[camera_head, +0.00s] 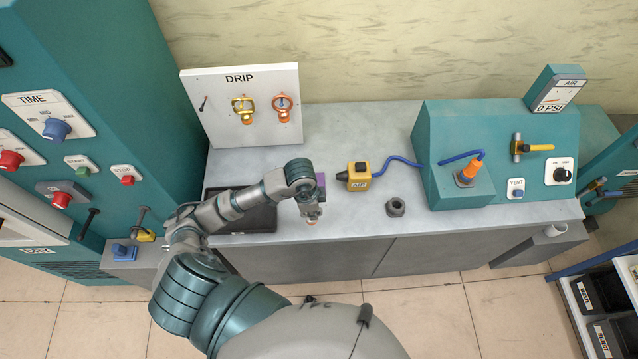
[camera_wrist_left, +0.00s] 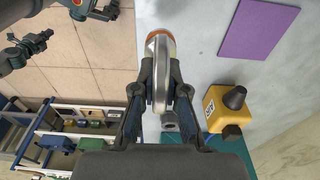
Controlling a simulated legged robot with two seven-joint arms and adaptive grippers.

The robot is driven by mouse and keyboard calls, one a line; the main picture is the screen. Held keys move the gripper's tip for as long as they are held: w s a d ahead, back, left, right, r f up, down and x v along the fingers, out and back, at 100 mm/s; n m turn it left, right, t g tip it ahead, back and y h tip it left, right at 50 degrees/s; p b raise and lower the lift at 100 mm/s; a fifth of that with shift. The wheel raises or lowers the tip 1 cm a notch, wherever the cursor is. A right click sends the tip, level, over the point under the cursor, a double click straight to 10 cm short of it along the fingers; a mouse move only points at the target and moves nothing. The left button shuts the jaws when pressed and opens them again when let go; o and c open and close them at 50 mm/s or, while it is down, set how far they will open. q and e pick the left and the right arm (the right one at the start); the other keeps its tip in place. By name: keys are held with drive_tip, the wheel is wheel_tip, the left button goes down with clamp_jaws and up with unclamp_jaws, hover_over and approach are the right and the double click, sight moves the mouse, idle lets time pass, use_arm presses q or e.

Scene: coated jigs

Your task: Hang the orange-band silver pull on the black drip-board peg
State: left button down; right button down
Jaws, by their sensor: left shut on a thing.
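My left gripper (camera_head: 311,215) is over the front of the grey worktop. In the left wrist view, its two fingers (camera_wrist_left: 161,95) are shut on the silver pull (camera_wrist_left: 160,50), a ring-like loop with an orange band at its far end. In the head view the pull is mostly hidden, with only a small orange and silver bit under the gripper. The white DRIP board (camera_head: 222,120) stands at the back left of the worktop. Its black peg (camera_head: 203,103), at the left, is bare. A dark jointed part (camera_wrist_left: 27,47) in the wrist view may be my right gripper; its jaws are unclear.
A gold pull (camera_head: 243,108) and an orange pull (camera_head: 284,107) hang on the board's other pegs. A black tray (camera_head: 262,219) lies below my left forearm. A purple mat (camera_head: 320,181), a yellow AIR box (camera_head: 358,177) and a dark nut (camera_head: 396,207) are nearby.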

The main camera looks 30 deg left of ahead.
use_arm(q)
drive_tip(key=w+a+f, duration=0.1)
drive_tip(key=w+a, duration=0.1)
drive_tip(key=w, duration=0.2)
drive_tip(key=w+a+f, duration=0.1)
drive_tip(key=w+a, duration=0.2)
drive_tip(key=w, duration=0.2)
drive_tip(key=w+a+f, duration=0.2)
drive_tip(key=w+a, duration=0.1)
drive_tip(key=w, duration=0.1)
drive_tip(key=shift+w+a+f, duration=0.1)
drive_tip(key=shift+w+a, duration=0.05)
drive_tip(key=shift+w, duration=0.1)
drive_tip(key=shift+a+f, duration=0.1)
drive_tip(key=shift+f, duration=0.35)
drive_tip(key=shift+f, duration=0.1)
drive_tip(key=c, duration=1.2)
unclamp_jaws()
wheel_tip(320, 180, up, 12)
drive_tip(key=a, duration=0.1)
drive_tip(key=shift+s, duration=0.35)
drive_tip(key=shift+a, duration=0.1)
